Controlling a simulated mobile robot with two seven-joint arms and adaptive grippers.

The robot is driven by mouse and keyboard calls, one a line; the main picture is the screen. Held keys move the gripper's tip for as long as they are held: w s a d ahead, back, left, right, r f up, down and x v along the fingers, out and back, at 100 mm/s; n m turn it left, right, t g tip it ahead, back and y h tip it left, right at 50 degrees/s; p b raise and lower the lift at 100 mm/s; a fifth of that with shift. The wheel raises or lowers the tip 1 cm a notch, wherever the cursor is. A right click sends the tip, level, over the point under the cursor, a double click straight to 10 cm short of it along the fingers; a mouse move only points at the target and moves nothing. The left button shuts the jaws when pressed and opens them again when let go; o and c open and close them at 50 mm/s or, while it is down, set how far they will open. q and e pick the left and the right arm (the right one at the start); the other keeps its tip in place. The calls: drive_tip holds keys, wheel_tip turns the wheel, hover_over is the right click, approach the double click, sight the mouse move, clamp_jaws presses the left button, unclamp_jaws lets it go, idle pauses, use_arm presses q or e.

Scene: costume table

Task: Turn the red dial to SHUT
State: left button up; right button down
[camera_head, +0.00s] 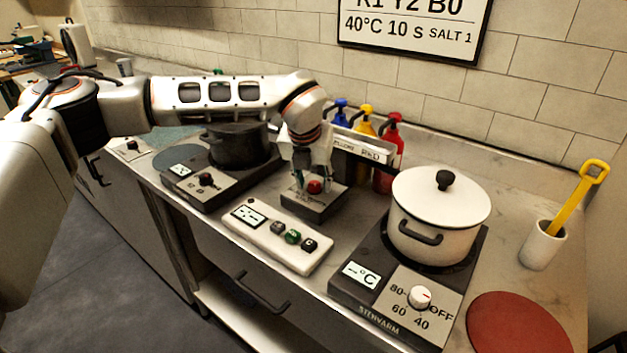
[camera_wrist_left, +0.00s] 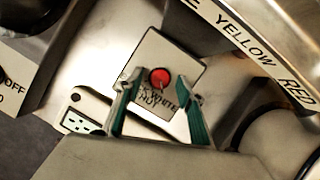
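The red dial (camera_head: 314,187) sits on top of a small grey box (camera_head: 322,206) in the middle of the counter. In the left wrist view the red dial (camera_wrist_left: 159,79) is round, on the box's pale face (camera_wrist_left: 172,52). Printed lettering below it is partly readable as "WHITE"; I cannot read SHUT or tell where the dial points. My left gripper (camera_head: 313,182) is over the box, pointing down. In the left wrist view its green-padded fingers (camera_wrist_left: 160,100) are spread, with the dial showing between and a little beyond them; I see no contact. My right gripper is not in view.
A white panel with buttons (camera_head: 262,238) lies just in front of the box. A dark pot (camera_head: 240,148) stands on a hob at left, a white pot (camera_head: 437,222) on a hob at right. Blue, yellow and red pump bottles (camera_head: 386,160) stand behind a labelled rack.

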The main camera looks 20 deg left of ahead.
use_arm(q)
clamp_jaws()
drive_tip(key=shift+r, duration=0.1)
drive_tip(key=shift+a+m+h+p, duration=0.15)
drive_tip(key=shift+m+h+p, duration=0.35)
drive_tip(key=shift+m, duration=0.7)
drive_tip(key=m+h+p, duration=0.1)
drive_tip(key=m, duration=0.3)
drive_tip(key=shift+a+g+p, duration=0.15)
drive_tip(key=shift+g+p, duration=0.15)
drive_tip(key=shift+p, duration=0.05)
drive_tip(key=shift+w+m+g+h+p, duration=0.1)
drive_tip(key=shift+m+g+h+p, duration=0.35)
drive_tip(key=shift+m, duration=0.65)
